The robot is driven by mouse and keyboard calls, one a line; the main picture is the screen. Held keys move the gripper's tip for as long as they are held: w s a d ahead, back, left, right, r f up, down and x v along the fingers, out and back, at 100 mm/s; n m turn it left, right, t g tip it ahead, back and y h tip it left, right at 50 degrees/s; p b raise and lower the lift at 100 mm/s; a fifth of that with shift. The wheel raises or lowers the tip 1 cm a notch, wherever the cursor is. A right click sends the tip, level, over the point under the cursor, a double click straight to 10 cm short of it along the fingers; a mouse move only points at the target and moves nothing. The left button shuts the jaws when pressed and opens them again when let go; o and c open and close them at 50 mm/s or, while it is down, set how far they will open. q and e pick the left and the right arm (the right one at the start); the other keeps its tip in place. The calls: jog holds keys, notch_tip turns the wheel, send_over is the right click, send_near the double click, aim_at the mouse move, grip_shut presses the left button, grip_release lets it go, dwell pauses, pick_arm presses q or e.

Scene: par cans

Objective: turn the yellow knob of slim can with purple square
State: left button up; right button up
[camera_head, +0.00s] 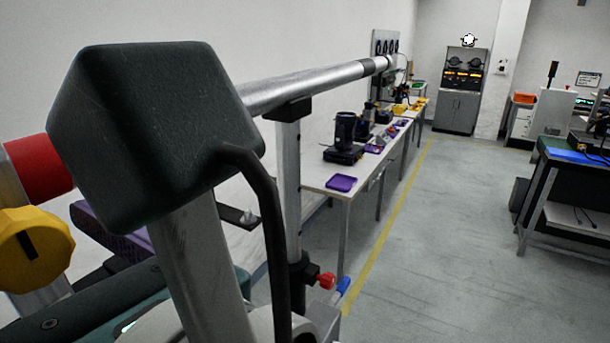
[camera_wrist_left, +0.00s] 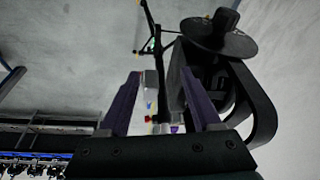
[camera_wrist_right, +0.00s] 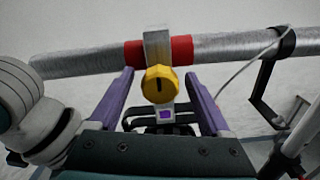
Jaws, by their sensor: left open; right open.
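The yellow knob (camera_wrist_right: 160,84) shows between the fingertips of my right gripper (camera_wrist_right: 158,75) in the right wrist view. It has a dark slot and sits in front of a grey bracket on the bar. A pale label with a purple square (camera_wrist_right: 165,114) is just below it; the slim can's body is mostly hidden. My right gripper is open, and I cannot tell whether it touches the knob. A yellow knob (camera_head: 33,248) also shows at the left edge of the head view, near a purple finger. My left gripper (camera_wrist_left: 160,73) is open and empty.
A silver bar (camera_wrist_right: 225,46) with red bands runs across behind the knob. A large dark block (camera_head: 150,130) on a grey post fills the head view's left foreground. A black disc (camera_wrist_left: 218,38) is near my left gripper.

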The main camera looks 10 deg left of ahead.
jog(key=shift+c, duration=0.3)
grip_shut()
dwell(0.3)
jog(key=shift+m, duration=0.4)
